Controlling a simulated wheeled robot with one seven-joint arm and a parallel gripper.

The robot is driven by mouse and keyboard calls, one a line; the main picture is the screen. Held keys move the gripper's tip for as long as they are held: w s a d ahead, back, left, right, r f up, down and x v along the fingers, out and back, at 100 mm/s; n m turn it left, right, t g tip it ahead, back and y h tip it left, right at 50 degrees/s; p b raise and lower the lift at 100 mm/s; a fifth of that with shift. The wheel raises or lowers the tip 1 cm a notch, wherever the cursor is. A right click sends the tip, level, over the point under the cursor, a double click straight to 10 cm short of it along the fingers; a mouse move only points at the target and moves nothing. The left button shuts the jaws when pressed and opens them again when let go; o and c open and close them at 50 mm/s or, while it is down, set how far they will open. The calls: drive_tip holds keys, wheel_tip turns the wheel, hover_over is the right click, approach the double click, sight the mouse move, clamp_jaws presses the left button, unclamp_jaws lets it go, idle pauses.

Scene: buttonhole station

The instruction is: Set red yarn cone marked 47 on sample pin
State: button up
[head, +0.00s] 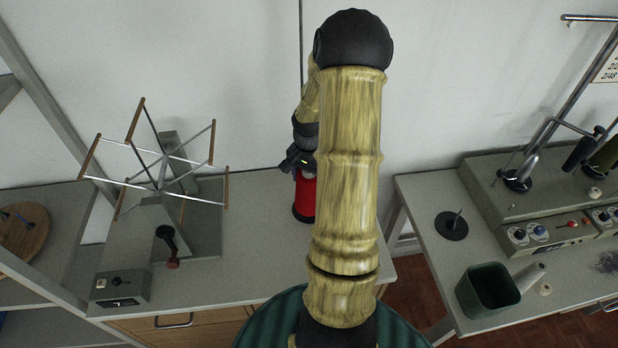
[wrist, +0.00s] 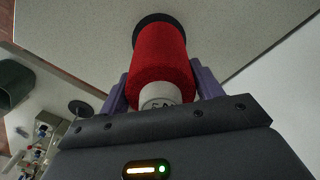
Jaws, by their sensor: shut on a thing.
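A red yarn cone (head: 306,196) stands on the left table in the head view, with a dark round base under it. It fills the middle of the wrist view (wrist: 161,55), where a black disc (wrist: 157,20) shows at its far end. Its pale tip (wrist: 160,97) bears dark characters, partly hidden, that I cannot read. My gripper (wrist: 162,86) is shut on the cone, one purple finger on each side; in the head view my gripper (head: 299,160) is partly hidden by my arm. A black disc with an upright pin (head: 452,225) stands empty on the right table; it also shows in the wrist view (wrist: 81,109).
A yarn reel with wooden-tipped arms (head: 162,175) stands left on the left table (head: 245,265). A gap with floor separates it from the right table (head: 425,205). There, a green bin (head: 487,290) and a winding machine (head: 545,195) flank the pin.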

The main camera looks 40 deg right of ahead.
drive_tip(key=shift+s+d+f, duration=0.1)
drive_tip(key=shift+s+f, duration=0.05)
drive_tip(key=shift+f, duration=0.1)
drive_tip(key=o, duration=1.5)
drive_tip(key=shift+c, duration=0.2)
drive_tip(key=shift+o, duration=0.2)
wheel_tip(320, 180, up, 17)
drive_tip(key=b, duration=0.2)
drive_tip(key=shift+r+b, duration=0.2)
drive_tip(key=shift+b, duration=0.1)
